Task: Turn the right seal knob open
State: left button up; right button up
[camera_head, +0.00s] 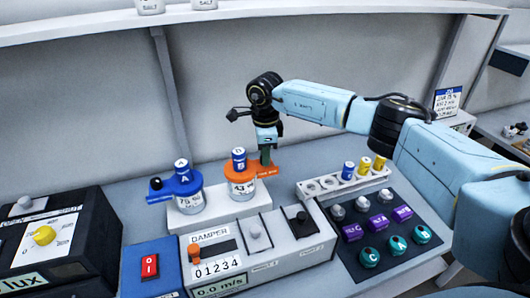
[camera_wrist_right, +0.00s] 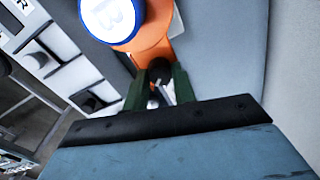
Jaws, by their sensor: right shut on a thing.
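The right jar (camera_head: 241,189), with a blue cap marked B (camera_head: 239,158), stands on a white block. Its orange seal lever (camera_head: 263,172) points to the right. In the wrist view the orange lever (camera_wrist_right: 152,42) runs down from the cap (camera_wrist_right: 112,18) to a black knob (camera_wrist_right: 160,70). My right gripper (camera_head: 265,156) comes down from above at the lever's right end. Its green fingers (camera_wrist_right: 160,88) are shut on the black knob, one on each side. My left gripper is not in view.
The left jar (camera_head: 191,201) has a blue lever (camera_head: 174,186) pointing left. The damper panel (camera_head: 222,250) stands in front. A white rack (camera_head: 318,187) with small vials and a dark button panel (camera_head: 376,233) lie to the right. A wall rises behind.

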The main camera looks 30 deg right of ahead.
jog(key=m, duration=0.8)
jog(key=shift+w+r+m+p, duration=0.1)
jog(key=shift+m+p, duration=0.2)
jog(key=shift+p, duration=0.1)
jog(key=m, duration=0.4)
jog(key=shift+m+p, duration=0.3)
jog(key=shift+p, duration=0.1)
jog(key=shift+m+g+p, duration=0.3)
jog(key=shift+m+p, duration=0.2)
jog(key=shift+m, duration=1.7)
jog(key=shift+w, duration=0.1)
jog(key=o, duration=1)
